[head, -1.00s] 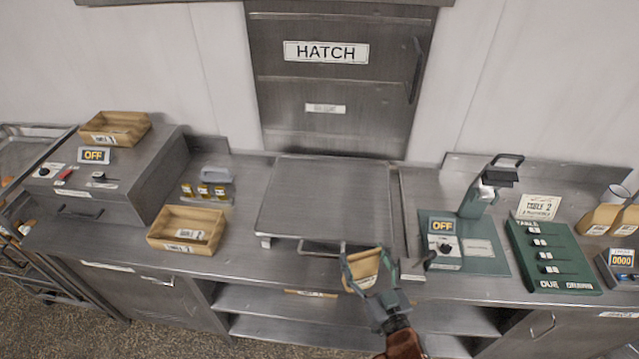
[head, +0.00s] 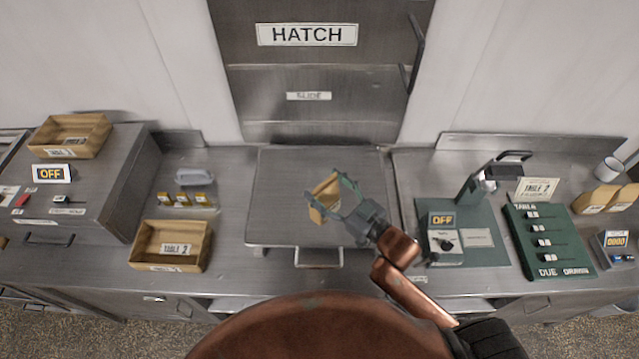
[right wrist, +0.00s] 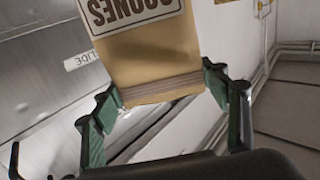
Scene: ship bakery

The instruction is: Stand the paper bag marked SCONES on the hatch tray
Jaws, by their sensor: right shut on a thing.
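The paper bag (head: 323,198) is tan, and its label reads SCONES, upside down, in the right wrist view (right wrist: 150,62). My right gripper (head: 334,199) is shut on it, with green fingers on both sides of the bag in the right wrist view (right wrist: 164,98). The hatch tray (head: 275,200) is a flat grey metal plate with a front handle, below the HATCH door. The bag shows over the right half of the tray and looks tilted in the head view. I cannot tell whether its base touches the tray. My left gripper is not in view.
A wooden TABLE 2 crate (head: 145,248) stands left of the tray, with small yellow-labelled items (head: 183,200) behind it. A green mat with a sealing device (head: 462,250) and a green TABLE board (head: 548,240) stand to the right. The tray's left half is clear.

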